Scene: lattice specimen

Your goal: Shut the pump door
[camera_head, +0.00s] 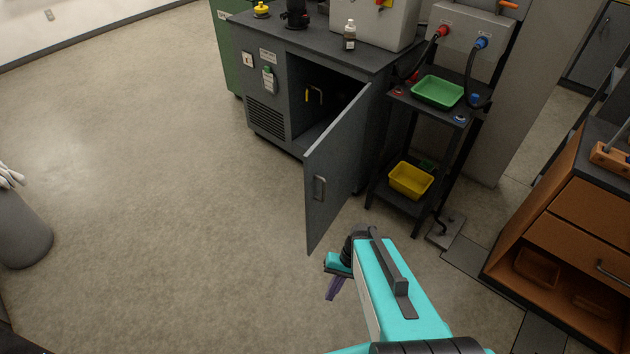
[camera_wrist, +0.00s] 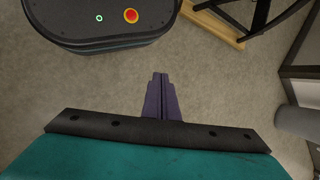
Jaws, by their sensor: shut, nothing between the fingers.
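The pump door (camera_head: 336,168) is a grey panel with a small upright handle (camera_head: 319,187) on its outer face. It stands wide open, swung out from the dark grey cabinet (camera_head: 266,117), and the dark inside of the cabinet shows to its left. My gripper (camera_head: 331,297) has purple fingers and is low in front of the door, below its bottom edge in the head view and apart from it. In the wrist view my gripper (camera_wrist: 159,78) is shut with nothing between the fingers. The door is not in the wrist view.
A black stand right of the door holds a green tray (camera_head: 438,92) and a yellow bin (camera_head: 411,180). An orange-brown cabinet (camera_head: 565,225) stands at the right. A grey bin (camera_head: 22,232) is at far left. The floor left of the door is clear.

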